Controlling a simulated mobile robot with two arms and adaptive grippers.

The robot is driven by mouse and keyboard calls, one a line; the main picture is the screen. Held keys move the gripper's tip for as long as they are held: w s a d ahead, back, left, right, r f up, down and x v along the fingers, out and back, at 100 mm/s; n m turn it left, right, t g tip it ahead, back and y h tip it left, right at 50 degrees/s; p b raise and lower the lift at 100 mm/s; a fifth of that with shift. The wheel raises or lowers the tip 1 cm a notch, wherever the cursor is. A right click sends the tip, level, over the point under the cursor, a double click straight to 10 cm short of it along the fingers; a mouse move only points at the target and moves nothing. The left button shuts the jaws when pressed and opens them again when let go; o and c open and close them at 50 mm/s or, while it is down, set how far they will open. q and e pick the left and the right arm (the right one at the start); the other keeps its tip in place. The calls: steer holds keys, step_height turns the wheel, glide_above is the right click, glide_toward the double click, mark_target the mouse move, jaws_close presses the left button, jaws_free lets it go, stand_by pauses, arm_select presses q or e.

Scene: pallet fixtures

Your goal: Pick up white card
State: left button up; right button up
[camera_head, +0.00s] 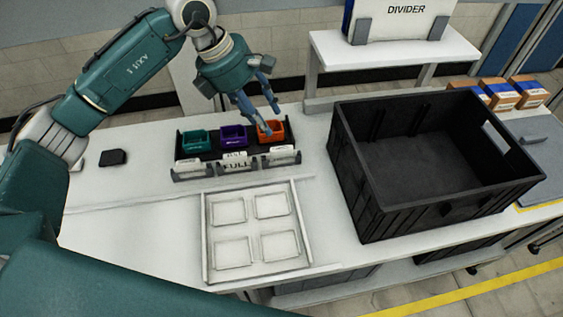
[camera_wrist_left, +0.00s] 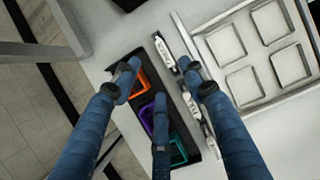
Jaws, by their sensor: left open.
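Three white cards stand in grey holders along the front of a black rack (camera_head: 205,154): a left one (camera_head: 189,164), a middle one (camera_head: 236,160) with dark lettering that seems to read FULL, and a right one (camera_head: 283,154). In the left wrist view, white cards with lettering show at the upper end (camera_wrist_left: 163,47) and lower down (camera_wrist_left: 191,104). My left gripper (camera_head: 257,113) is open and empty, pointing down above the rack near the orange bin. In the left wrist view its fingers (camera_wrist_left: 160,78) are spread over the rack and cards. My right gripper is out of view.
The rack holds a teal bin (camera_head: 195,141), a purple bin (camera_head: 233,136) and an orange bin (camera_head: 272,132). A white tray (camera_head: 205,240) lies in front. A large black crate (camera_head: 370,205) stands to the right. A white shelf (camera_head: 385,48) holds a DIVIDER box (camera_head: 402,22).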

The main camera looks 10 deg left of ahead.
arm_select(q)
steer(key=f, duration=0.1)
steer(key=p, duration=0.2)
glide_above(281, 147)
steer(key=a, duration=0.2)
steer(key=f, duration=0.4)
steer(key=shift+s+f, duration=0.3)
steer(key=shift+f, duration=0.1)
steer(key=p+x, duration=0.2)
steer(key=x, duration=0.2)
steer(key=shift+s+a+f, duration=0.1)
steer(key=shift+s, duration=0.05)
steer(key=shift+f, duration=0.55)
jaws_close()
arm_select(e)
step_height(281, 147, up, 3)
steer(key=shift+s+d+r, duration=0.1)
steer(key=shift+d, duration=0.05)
